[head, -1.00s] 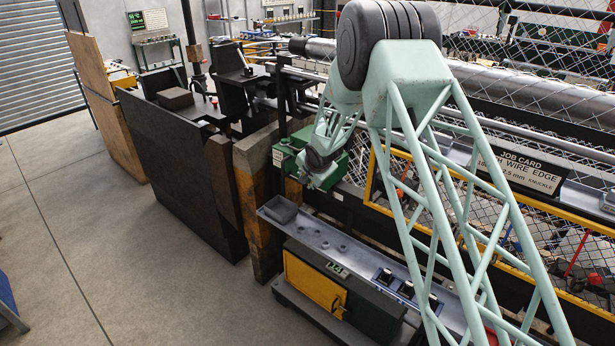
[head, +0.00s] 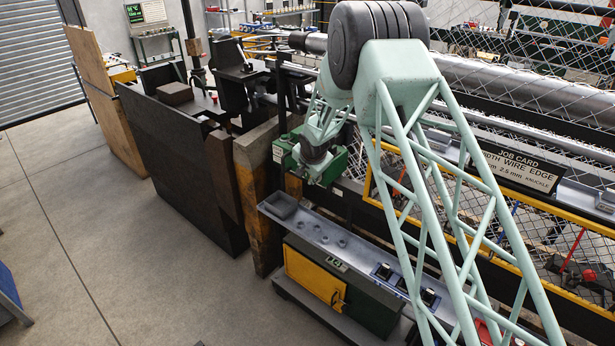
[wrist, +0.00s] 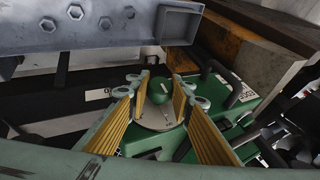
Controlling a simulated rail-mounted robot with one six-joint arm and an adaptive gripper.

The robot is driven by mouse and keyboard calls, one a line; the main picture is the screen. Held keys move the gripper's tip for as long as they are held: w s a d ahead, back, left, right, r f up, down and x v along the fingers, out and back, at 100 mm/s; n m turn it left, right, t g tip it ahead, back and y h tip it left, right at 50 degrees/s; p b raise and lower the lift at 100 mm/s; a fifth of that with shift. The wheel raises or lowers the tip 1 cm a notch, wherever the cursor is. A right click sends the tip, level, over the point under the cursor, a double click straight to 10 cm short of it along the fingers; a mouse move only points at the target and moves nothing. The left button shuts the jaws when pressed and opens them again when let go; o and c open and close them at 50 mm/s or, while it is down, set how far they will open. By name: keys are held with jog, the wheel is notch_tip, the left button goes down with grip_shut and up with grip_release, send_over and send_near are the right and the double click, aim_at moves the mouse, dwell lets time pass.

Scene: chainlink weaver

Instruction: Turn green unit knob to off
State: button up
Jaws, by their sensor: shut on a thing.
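The green unit (head: 336,166) is a small box on the machine's front, behind the end of my arm in the head view. In the wrist view its green body (wrist: 226,112) lies at right, and a round green knob (wrist: 160,90) stands on a grey dial plate (wrist: 156,117). My gripper (wrist: 162,80) has its two yellow-padded fingers on either side of the knob, shut on it. In the head view my gripper (head: 318,170) is at the unit's front, and the knob is hidden. I cannot read the dial's setting.
A grey metal shelf (head: 340,245) runs below the gripper, with a small tray (head: 283,206) at its left end. A yellow-doored cabinet (head: 313,282) stands beneath. Timber blocks (head: 255,200) stand close at left.

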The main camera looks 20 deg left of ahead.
jog(key=shift+r, duration=0.1)
jog(key=o, duration=0.8)
jog(key=shift+o, duration=0.2)
jog(key=shift+s, duration=0.1)
jog(key=v, duration=1.1)
jog(key=shift+r, duration=0.35)
jog(key=shift+s+d, duration=0.1)
